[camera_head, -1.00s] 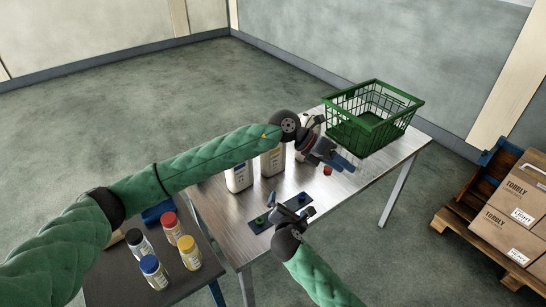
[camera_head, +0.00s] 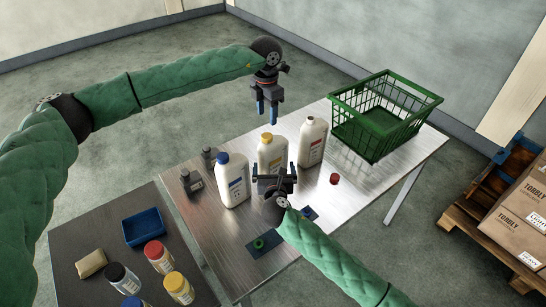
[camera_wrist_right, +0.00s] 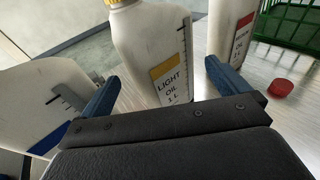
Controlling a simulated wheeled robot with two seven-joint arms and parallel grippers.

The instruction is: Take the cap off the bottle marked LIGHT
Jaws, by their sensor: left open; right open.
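The bottle marked LIGHT (camera_head: 274,150) is white with a yellow label and stands upright in the middle of a row of three. Its yellow cap (camera_head: 267,137) is on it; the cap is cut off at the top edge of the right wrist view (camera_wrist_right: 122,3). My right gripper (camera_head: 274,172) is open in front of this bottle, its blue fingers spread and nothing between them. In the right wrist view the bottle (camera_wrist_right: 148,45) stands beyond the fingers. My left gripper (camera_head: 267,110) is open and empty, pointing down above and behind the row.
A blue-capped bottle (camera_head: 232,185) stands left, an uncapped red-label bottle (camera_head: 312,142) right. A loose red cap (camera_head: 335,179) lies on the metal table. A green basket (camera_head: 375,135) stands at the back right. A dark side table (camera_head: 85,225) holds small jars and a blue tray (camera_head: 144,227).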

